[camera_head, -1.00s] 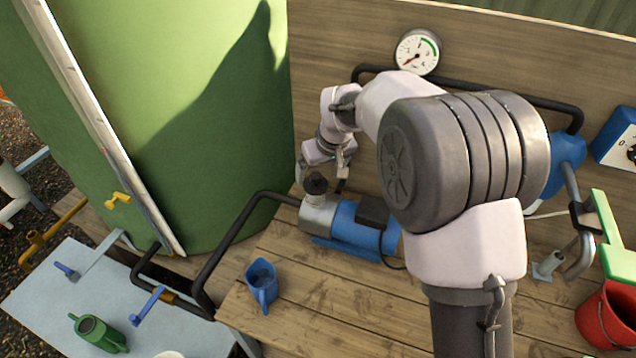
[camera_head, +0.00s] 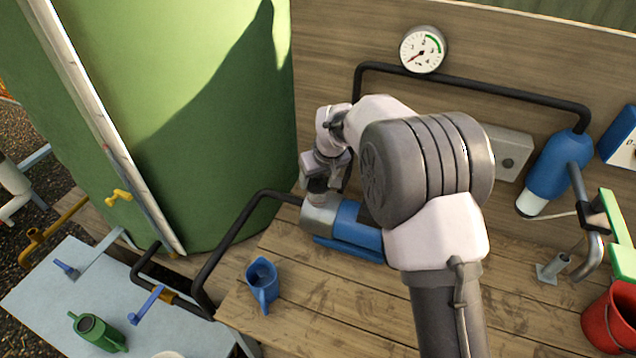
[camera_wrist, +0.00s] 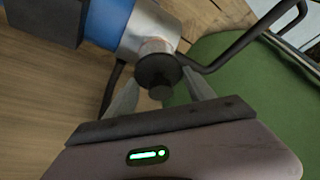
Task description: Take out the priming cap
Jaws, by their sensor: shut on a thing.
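The priming cap (camera_wrist: 158,72) is a dark round cap on top of the silver pump head (camera_head: 319,214). The blue pump body (camera_head: 350,236) lies on the wooden bench. In the wrist view, my gripper (camera_wrist: 160,90) has a finger on each side of the cap and is shut on it. In the head view, my gripper (camera_head: 317,183) is right above the pump head and mostly hides the cap. The cap appears seated on the pump head; I cannot tell whether it is loosened.
A black pipe (camera_head: 235,235) runs from the pump past the green tank (camera_head: 200,130). A blue jug (camera_head: 262,284) stands on the bench in front. A gauge (camera_head: 422,50) hangs on the wooden wall. A red bucket (camera_head: 610,322) and blue cylinder (camera_head: 556,168) are at right.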

